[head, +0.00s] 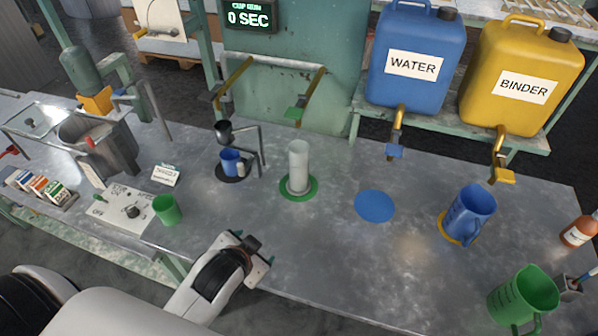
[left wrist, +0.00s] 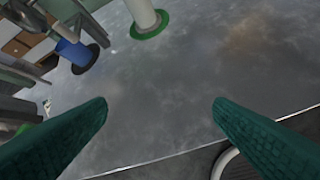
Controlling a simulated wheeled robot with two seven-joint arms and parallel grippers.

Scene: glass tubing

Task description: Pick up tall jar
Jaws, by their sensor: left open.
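The tall jar (head: 299,166) is a pale, whitish cylinder. It stands upright on a green disc (head: 312,190) near the middle of the metal table. In the left wrist view the lower part of the jar (left wrist: 143,14) shows at the top, its upper part cut off. My left gripper (head: 256,245) is over the table's front edge, nearer to me and left of the jar, apart from it. In the left wrist view its two green fingers (left wrist: 160,112) are wide open with nothing between them. My right gripper is not in view.
A blue cup (head: 231,162) on a black disc stands left of the jar. A green cup (head: 166,209) is at the front left. An empty blue disc (head: 375,205), a blue jug (head: 470,212) and a green jug (head: 522,297) are to the right. Bare metal lies between gripper and jar.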

